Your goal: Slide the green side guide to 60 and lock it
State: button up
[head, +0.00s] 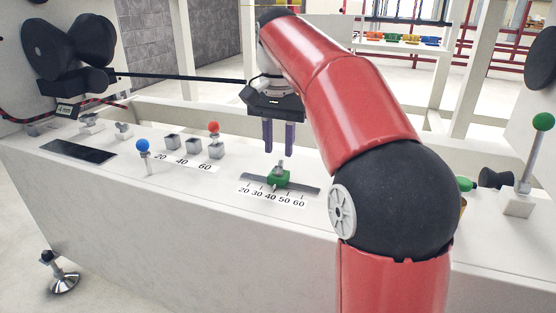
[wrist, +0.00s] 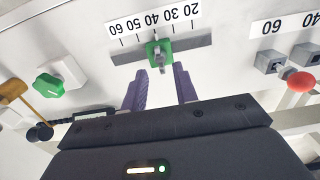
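The green side guide (head: 278,180) sits on a grey slotted rail (head: 310,190) with a printed scale (head: 272,196) from 20 to 60. It stands near the 40 mark. A small grey upright lever or knob (head: 281,164) rises from its top; whether it is locked I cannot tell. In the wrist view the green guide (wrist: 158,52) shows just beyond the fingertips, with the scale upside down. My gripper (head: 279,151) is open and empty, its two purple fingers pointing down above the guide, apart from it. The fingers also show in the wrist view (wrist: 161,73).
Left of the rail stand a red-knobbed post (head: 214,128), grey blocks (head: 172,141) with another scale, and a blue-knobbed post (head: 143,146). A green-knobbed lever (head: 543,122) stands at the right. Black rollers (head: 68,44) are at the far left. The panel front is clear.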

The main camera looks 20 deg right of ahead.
aim_at(279, 162)
jog(key=shift+f+b, duration=0.35)
jog(key=shift+f, duration=1.3)
jog(key=shift+c, duration=0.3)
grip_shut()
